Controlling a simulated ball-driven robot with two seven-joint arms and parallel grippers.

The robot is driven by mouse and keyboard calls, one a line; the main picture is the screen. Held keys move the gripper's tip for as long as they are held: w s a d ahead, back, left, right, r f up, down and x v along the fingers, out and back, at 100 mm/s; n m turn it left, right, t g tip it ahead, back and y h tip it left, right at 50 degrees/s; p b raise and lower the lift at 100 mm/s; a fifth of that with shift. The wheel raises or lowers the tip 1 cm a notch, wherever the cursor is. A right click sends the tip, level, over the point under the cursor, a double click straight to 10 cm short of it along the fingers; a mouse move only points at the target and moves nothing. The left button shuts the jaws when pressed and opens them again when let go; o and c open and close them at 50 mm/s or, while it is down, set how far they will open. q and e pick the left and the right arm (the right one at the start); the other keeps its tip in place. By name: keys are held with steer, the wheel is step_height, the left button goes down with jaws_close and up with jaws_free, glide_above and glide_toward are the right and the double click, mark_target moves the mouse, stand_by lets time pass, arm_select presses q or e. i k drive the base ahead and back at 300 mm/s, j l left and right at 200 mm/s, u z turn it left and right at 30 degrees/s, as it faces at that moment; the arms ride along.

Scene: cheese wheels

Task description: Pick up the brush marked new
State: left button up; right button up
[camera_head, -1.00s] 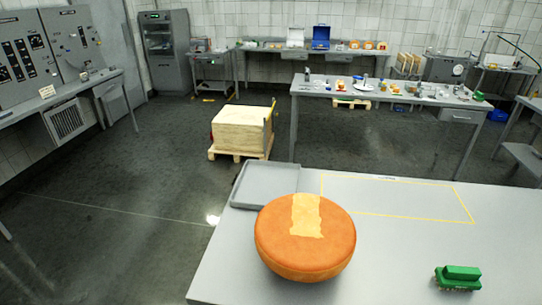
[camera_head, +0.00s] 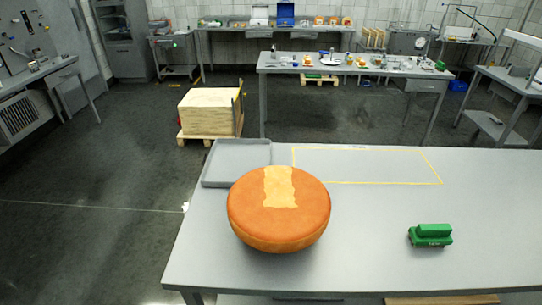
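A green brush (camera_head: 430,235) with a block-shaped body lies on the right part of the near grey table (camera_head: 350,262). Small pale lettering seems to show on its front side, but it is too small to read. A large orange cheese wheel (camera_head: 279,222) with a pale yellow patch on top sits on the same table, left of the brush and apart from it. Neither of my grippers shows in the head view.
A shallow grey tray (camera_head: 210,178) lies at the table's back left corner, behind the cheese wheel. A yellow outlined rectangle (camera_head: 385,183) marks bare tabletop at the back. Beyond stand a pallet with a pale block (camera_head: 207,112) and a long table (camera_head: 300,69) with small items.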

mark_target(435, 235)
steer(key=z, duration=1.25)
